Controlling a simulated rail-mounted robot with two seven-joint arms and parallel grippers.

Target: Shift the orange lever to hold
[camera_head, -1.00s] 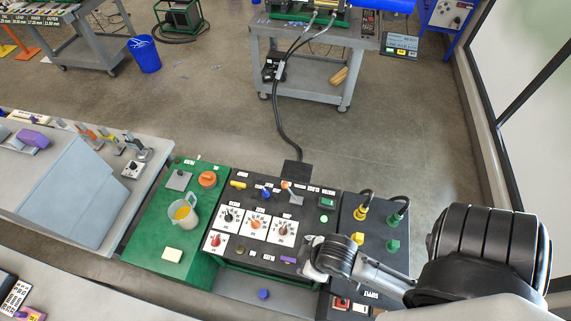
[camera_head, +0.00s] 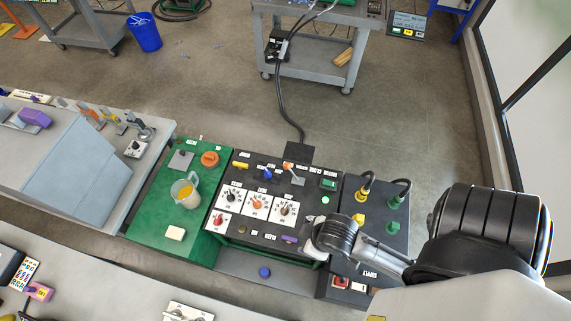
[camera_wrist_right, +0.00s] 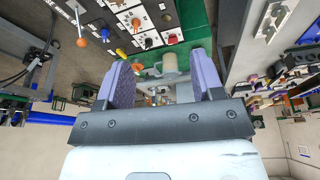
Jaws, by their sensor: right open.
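The orange-tipped lever (camera_head: 287,167) stands on a small metal plate at the far edge of the black console panel (camera_head: 243,168). Its orange ball knob (camera_wrist_right: 81,42) and metal shaft also show at the upper left of the right wrist view. The small labels beside it are too small to read, so I cannot tell which one says hold. My right gripper (camera_head: 313,246) is over the near right part of the console, apart from the lever. In the right wrist view its two purple-padded fingers (camera_wrist_right: 164,82) are spread with nothing between them. My left gripper is not in view.
Near the lever are a blue-tipped lever (camera_head: 267,174), a green switch (camera_head: 329,184) and white dial plates with an orange knob (camera_head: 257,203). A jug (camera_head: 186,194) stands on the green panel at left. Yellow and green cable connectors (camera_head: 363,194) rise at right.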

